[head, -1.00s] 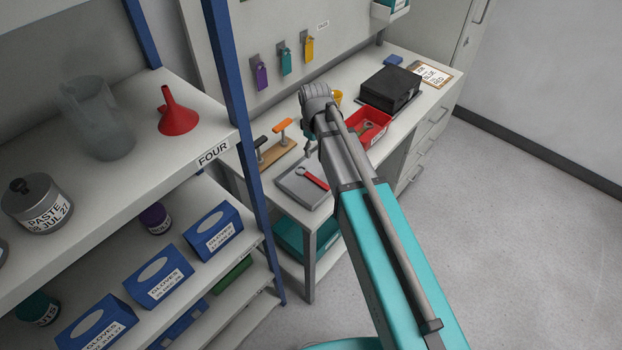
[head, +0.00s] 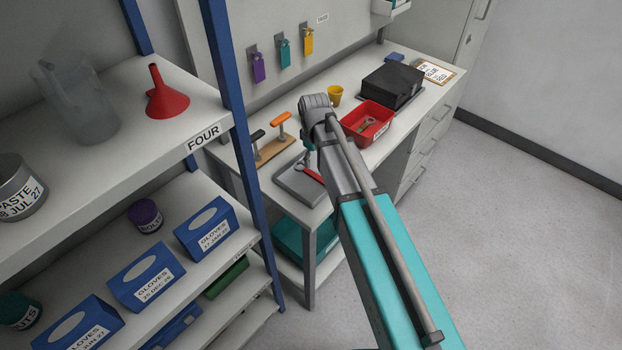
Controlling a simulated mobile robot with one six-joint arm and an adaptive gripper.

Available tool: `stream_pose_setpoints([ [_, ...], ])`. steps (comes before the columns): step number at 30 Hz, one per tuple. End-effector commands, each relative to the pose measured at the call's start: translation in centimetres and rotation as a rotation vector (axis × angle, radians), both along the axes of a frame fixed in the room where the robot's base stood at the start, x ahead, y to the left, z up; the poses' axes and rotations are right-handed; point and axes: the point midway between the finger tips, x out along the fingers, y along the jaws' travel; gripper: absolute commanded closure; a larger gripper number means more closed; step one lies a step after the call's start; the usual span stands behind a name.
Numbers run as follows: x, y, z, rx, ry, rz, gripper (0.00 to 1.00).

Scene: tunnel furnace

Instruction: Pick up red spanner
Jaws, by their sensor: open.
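The red spanner (head: 313,175) lies on a grey plate (head: 291,186) at the near end of the workbench. Its red handle shows, and my arm and gripper hide part of it. My gripper (head: 309,154) is at the end of my arm, low over the plate and close to the spanner's ring end. Only a small part of the gripper shows beside the arm, so its fingertips are hard to make out. It is open, and I see nothing held in it. I cannot tell whether it touches the spanner.
Two handled tools (head: 282,120) stand on a wooden block behind the plate. A red bin (head: 383,125) with a grey tool, a yellow cup (head: 335,96) and a black box (head: 392,86) are farther along. A blue-posted shelf (head: 232,100) stands close on the left. Floor at right is clear.

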Motion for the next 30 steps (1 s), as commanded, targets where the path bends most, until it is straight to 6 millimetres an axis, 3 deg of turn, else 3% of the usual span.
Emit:
stream_pose_setpoints([
  [5, 0.0, 0.0, -1.2, 0.0, 0.0, 0.0, 0.31],
  [23, 0.0, 0.1, -1.6, 0.0, 0.0, 0.001, 0.31],
  [30, 0.2, 0.2, -3.1, 0.0, 0.0, 0.001, 0.31],
])
